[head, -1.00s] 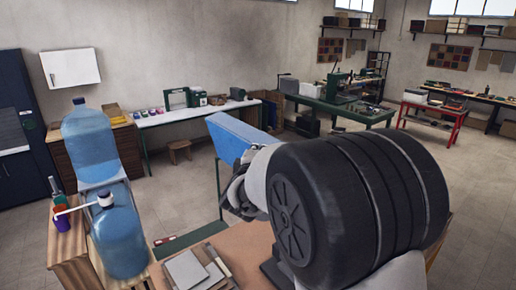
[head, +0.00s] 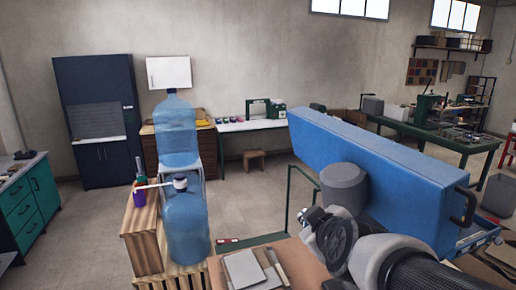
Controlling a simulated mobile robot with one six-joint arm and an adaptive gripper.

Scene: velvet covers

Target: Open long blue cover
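The long blue cover (head: 390,175) is a large box-like blue body stretching across the right half of the head view, from near the middle to the right edge. A black handle (head: 465,206) is on its near right end. It looks closed. My arm's grey links stand in front of its lower left side. The end of my arm, where my gripper (head: 314,216) seems to be, shows as small pale and dark parts below and left of the cover, apart from the handle. Its fingers cannot be made out. What lies under the cover is mostly hidden.
Two blue water bottles, one upper (head: 177,132) and one lower (head: 186,225), stand at left by a wooden crate (head: 143,238). A brown worktop (head: 222,272) with grey tiles (head: 243,270) is at the bottom. Open floor (head: 85,215) lies at left.

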